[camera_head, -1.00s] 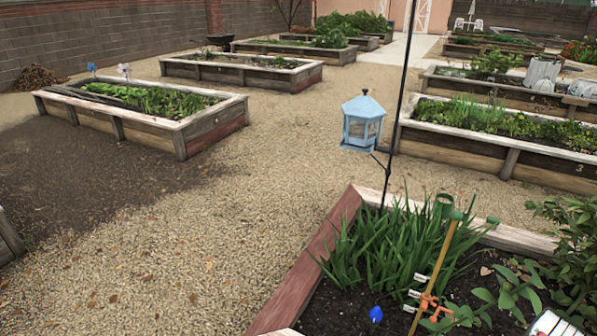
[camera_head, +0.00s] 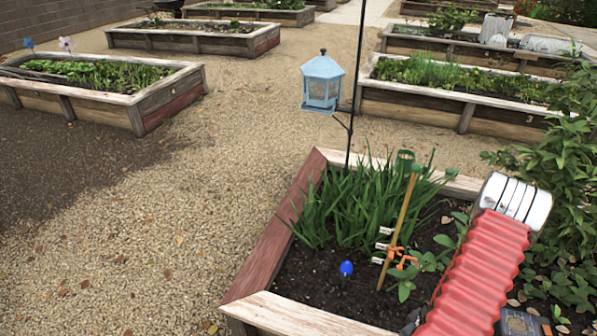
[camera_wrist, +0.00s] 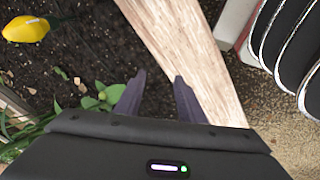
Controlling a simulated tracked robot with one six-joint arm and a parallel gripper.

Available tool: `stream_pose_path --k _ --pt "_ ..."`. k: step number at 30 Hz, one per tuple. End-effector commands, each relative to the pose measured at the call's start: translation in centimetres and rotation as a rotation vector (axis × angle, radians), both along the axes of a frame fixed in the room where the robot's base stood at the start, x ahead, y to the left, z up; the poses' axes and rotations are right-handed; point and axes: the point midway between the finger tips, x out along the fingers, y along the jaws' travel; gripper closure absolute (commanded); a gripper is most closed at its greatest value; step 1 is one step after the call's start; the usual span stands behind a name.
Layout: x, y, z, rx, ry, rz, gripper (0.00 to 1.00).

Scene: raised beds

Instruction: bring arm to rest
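My gripper (camera_wrist: 158,77) shows in the wrist view, with its two dark fingers apart and nothing between them. It is above a raised bed's pale wooden rim (camera_wrist: 172,40) and dark soil (camera_wrist: 85,45). My arm (camera_head: 480,275), with a red ribbed sleeve and a white-and-black ribbed joint, rises at the lower right of the head view. The gripper is outside the head view.
The nearest bed's rim (camera_head: 300,314) crosses the bottom. It holds grassy plants (camera_head: 345,212), a blue bulb-shaped object (camera_head: 346,268) and a yellow stake (camera_head: 400,225). A blue lantern-like feeder (camera_head: 322,82) hangs on a pole. A yellow object (camera_wrist: 27,29) lies on soil. Gravel (camera_head: 150,250) at left is open.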

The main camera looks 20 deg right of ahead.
Motion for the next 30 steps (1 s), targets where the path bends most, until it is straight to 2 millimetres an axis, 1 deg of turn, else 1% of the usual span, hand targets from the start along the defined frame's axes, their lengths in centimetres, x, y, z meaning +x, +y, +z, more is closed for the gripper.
stream_pose_path --k 1,7,14,23,30 --pt "0.3 -0.1 1.3 0.005 0.019 -0.021 0.64" --pt "0.8 0.6 5.6 0.039 0.098 -0.129 0.64" --pt "1.7 2.1 11.0 0.063 0.166 -0.238 0.64" --pt "3.0 5.3 17.9 0.083 0.221 -0.359 0.64" --pt "4.1 8.7 23.3 0.094 0.24 -0.431 0.64"
